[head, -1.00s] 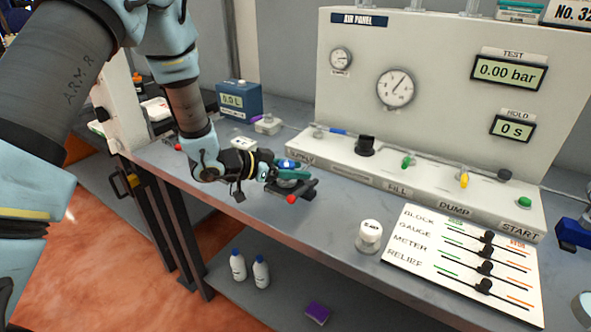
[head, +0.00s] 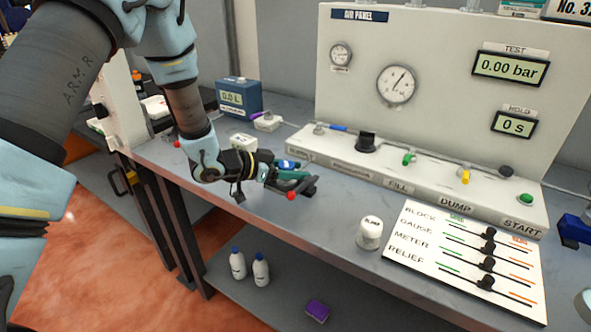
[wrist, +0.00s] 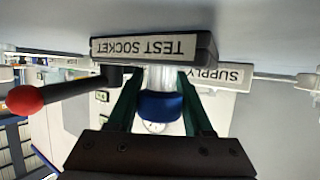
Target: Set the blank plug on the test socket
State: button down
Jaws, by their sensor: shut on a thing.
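My gripper (wrist: 160,112) is shut on a piece with a blue band (wrist: 160,104) and a clear upper part. In the wrist view, this piece meets the dark test socket (wrist: 212,50), whose label reads upside down; whether it is seated there I cannot tell. In the head view my gripper (head: 290,178) is over the bench's front, left of the panel, and partly hides the socket. A red-ball lever (head: 291,195) sticks out there. A white-capped piece (head: 370,232), its label too small to read surely, stands upright on the bench, apart from my gripper; it looks like the blank plug.
A white slider board (head: 440,275) lies right of the white-capped piece. Bare bench lies between my gripper and that piece. Bottles (head: 260,270) stand on the lower shelf.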

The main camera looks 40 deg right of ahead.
jog(key=c, duration=0.6)
grip_release()
jog(key=shift+a, duration=0.1)
jog(key=shift+p+v, duration=1.9)
jog(key=shift+v, duration=3.55)
jog(key=shift+r, duration=0.15)
